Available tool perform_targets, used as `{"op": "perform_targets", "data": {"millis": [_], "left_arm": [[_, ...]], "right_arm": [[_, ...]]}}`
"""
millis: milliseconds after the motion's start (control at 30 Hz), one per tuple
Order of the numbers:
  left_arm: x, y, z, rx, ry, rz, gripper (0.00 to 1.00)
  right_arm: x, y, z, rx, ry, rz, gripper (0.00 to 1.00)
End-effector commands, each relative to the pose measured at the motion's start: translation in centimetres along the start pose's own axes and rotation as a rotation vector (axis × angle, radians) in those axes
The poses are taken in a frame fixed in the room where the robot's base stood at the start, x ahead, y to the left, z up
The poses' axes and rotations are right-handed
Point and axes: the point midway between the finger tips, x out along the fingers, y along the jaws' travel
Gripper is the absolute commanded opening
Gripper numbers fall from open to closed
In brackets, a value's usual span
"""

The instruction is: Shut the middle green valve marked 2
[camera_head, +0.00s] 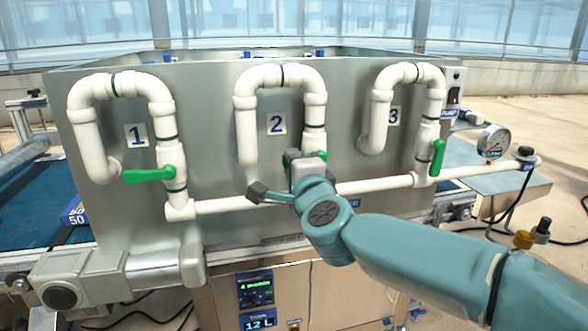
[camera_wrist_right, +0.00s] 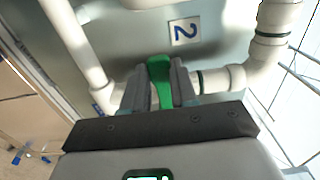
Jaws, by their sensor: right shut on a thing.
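The middle green valve handle (camera_head: 286,159) sits on the white pipe loop under the label 2 (camera_head: 276,123). My right gripper (camera_head: 298,163) is in front of it and hides most of it in the head view. In the right wrist view the green handle (camera_wrist_right: 160,72) stands between the two grey fingers of my right gripper (camera_wrist_right: 158,92), which are shut on it. There the handle seems to lie across the white pipe (camera_wrist_right: 222,79), though its lower part is hidden. My left gripper is not in view.
Valve 1's green handle (camera_head: 148,176) lies level at the left; valve 3's green handle (camera_head: 437,157) stands upright at the right. A white cross pipe (camera_head: 230,205) runs below the valves. A pressure gauge (camera_head: 493,142) stands at the right. The metal panel (camera_head: 215,150) is close behind.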

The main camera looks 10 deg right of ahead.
Motion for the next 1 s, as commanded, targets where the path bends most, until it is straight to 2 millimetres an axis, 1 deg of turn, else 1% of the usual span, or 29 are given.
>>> {"op": "perform_targets", "data": {"millis": [467, 500, 567, 867, 967, 1000], "left_arm": [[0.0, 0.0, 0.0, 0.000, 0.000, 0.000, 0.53], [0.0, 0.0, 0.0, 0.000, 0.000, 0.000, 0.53], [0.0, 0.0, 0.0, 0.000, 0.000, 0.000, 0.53], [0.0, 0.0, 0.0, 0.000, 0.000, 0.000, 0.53], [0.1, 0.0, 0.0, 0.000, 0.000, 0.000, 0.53], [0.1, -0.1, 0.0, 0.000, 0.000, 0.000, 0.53]], "right_arm": [[0.0, -0.1, -0.1, 0.020, 0.002, 0.000, 0.00], [0.0, -0.1, -0.1, 0.020, 0.002, 0.000, 0.34], [0.0, -0.1, -0.1, 0.019, 0.002, 0.000, 0.53], [-0.1, -0.1, 0.0, 0.015, 0.001, 0.000, 0.53], [-0.9, -0.2, 0.0, 0.014, 0.000, -0.001, 0.53], [-1.4, -0.2, 0.0, 0.014, 0.000, -0.001, 0.53]]}}
